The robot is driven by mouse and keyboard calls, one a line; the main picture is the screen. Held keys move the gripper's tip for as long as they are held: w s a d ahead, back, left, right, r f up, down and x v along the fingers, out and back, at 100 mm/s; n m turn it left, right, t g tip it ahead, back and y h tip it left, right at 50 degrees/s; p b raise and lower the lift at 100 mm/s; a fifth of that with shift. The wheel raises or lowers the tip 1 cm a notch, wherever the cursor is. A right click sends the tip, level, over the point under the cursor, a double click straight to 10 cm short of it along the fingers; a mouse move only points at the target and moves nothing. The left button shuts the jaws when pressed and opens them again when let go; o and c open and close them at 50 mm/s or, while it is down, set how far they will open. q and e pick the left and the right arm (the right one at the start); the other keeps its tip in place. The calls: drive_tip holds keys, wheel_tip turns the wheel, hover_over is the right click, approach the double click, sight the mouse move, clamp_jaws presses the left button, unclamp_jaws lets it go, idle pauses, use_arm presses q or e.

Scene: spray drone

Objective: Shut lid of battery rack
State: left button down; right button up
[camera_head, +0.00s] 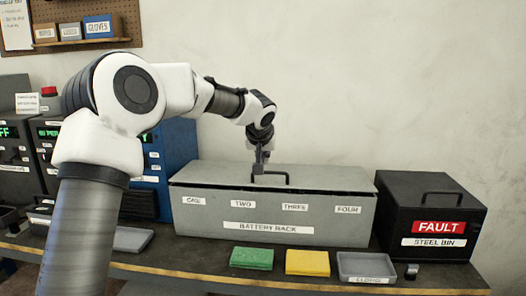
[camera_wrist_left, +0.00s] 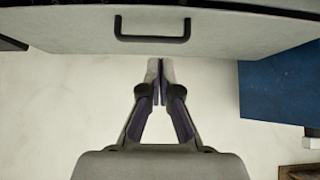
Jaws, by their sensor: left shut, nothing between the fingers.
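The battery rack (camera_head: 268,215) is a long grey box on the bench, with four numbered labels on its front. Its grey lid (camera_head: 325,180) lies nearly flat over the box, with a dark gap along the front edge. A dark handle (camera_head: 270,178) stands on the lid. My left gripper (camera_head: 260,168) is shut and empty, pointing down just behind the handle. In the left wrist view the shut fingertips (camera_wrist_left: 160,64) are by the lid's edge, close to the handle (camera_wrist_left: 152,30). I cannot tell whether they touch the lid. My right gripper is out of view.
A black steel bin (camera_head: 425,215) stands right of the rack. A green sponge (camera_head: 252,258), a yellow sponge (camera_head: 307,262) and a grey tray (camera_head: 365,267) lie along the front edge. A blue cabinet (camera_head: 178,150) is at left, partly behind my arm.

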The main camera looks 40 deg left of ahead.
use_arm(q)
drive_tip(key=p, duration=0.1)
hover_over(266, 184)
drive_tip(key=s+d, duration=0.1)
drive_tip(key=s, duration=0.1)
wheel_tip(266, 184, down, 4)
wheel_tip(266, 184, down, 3)
drive_tip(key=shift+d+f, duration=0.1)
drive_tip(key=shift+f, duration=0.1)
drive_tip(key=shift+s+f, duration=0.15)
drive_tip(key=shift+f, duration=0.4)
drive_tip(key=shift+f, duration=0.1)
drive_tip(key=f+b, duration=0.1)
drive_tip(key=b, duration=0.1)
drive_tip(key=f+b, duration=0.1)
drive_tip(key=b, duration=0.1)
drive_tip(key=shift+s+d+f, duration=0.15)
drive_tip(key=shift+s+f, duration=0.05)
drive_tip(key=shift+s, duration=0.05)
drive_tip(key=shift+r, duration=0.1)
